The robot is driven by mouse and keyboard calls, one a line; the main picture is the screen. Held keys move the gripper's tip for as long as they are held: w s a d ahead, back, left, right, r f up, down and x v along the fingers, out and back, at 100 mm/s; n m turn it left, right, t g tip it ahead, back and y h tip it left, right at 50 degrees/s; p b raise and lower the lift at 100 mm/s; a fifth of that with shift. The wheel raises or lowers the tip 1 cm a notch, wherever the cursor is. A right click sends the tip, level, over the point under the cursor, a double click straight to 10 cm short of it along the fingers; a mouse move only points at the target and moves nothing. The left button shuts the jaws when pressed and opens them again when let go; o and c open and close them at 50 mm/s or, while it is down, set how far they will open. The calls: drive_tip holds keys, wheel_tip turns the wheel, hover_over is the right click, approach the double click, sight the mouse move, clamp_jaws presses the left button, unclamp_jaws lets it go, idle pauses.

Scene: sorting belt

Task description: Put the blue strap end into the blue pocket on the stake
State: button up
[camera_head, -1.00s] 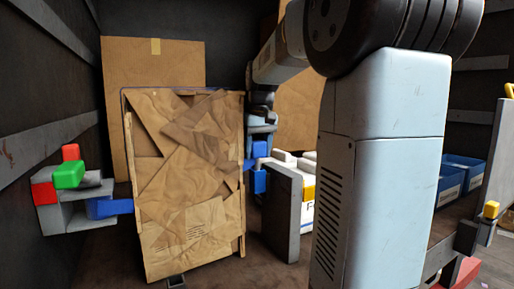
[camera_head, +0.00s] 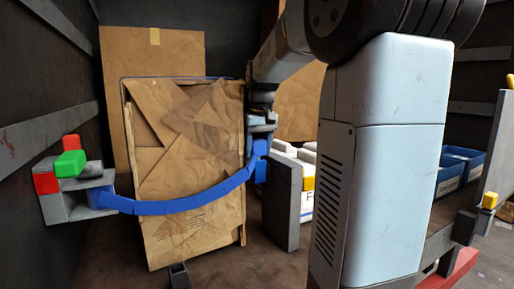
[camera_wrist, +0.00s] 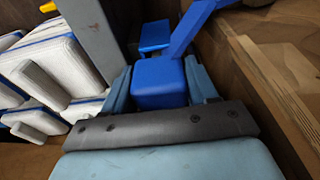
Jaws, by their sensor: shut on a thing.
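The blue strap (camera_head: 180,206) runs from the grey bracket at the left, sags across the front of the brown wrapped package and rises to my gripper (camera_head: 261,128). In the wrist view, my gripper (camera_wrist: 160,88) is shut on the blocky blue strap end (camera_wrist: 160,84). The blue pocket (camera_head: 261,172) is on the left side of the grey stake (camera_head: 281,205), just below my gripper. In the wrist view the pocket (camera_wrist: 155,37) shows beyond the strap end, beside the stake (camera_wrist: 90,35), with a gap between. The pocket's opening is not clear.
The wrapped package (camera_head: 190,150) stands close left of my gripper. The grey bracket (camera_head: 75,200) carries red and green blocks. White packs (camera_head: 308,185) stand behind the stake, and blue bins (camera_head: 460,165) are at the right.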

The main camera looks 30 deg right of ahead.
drive_tip(key=shift+s+f, duration=0.1)
drive_tip(key=shift+f, duration=0.4)
drive_tip(key=o, duration=1.2)
drive_tip(key=shift+o, duration=0.4)
drive_tip(key=shift+d, duration=0.1)
wheel_tip(320, 180, up, 15)
drive_tip(key=s, duration=0.2)
drive_tip(key=shift+a+f, duration=0.2)
drive_tip(key=shift+a, duration=0.15)
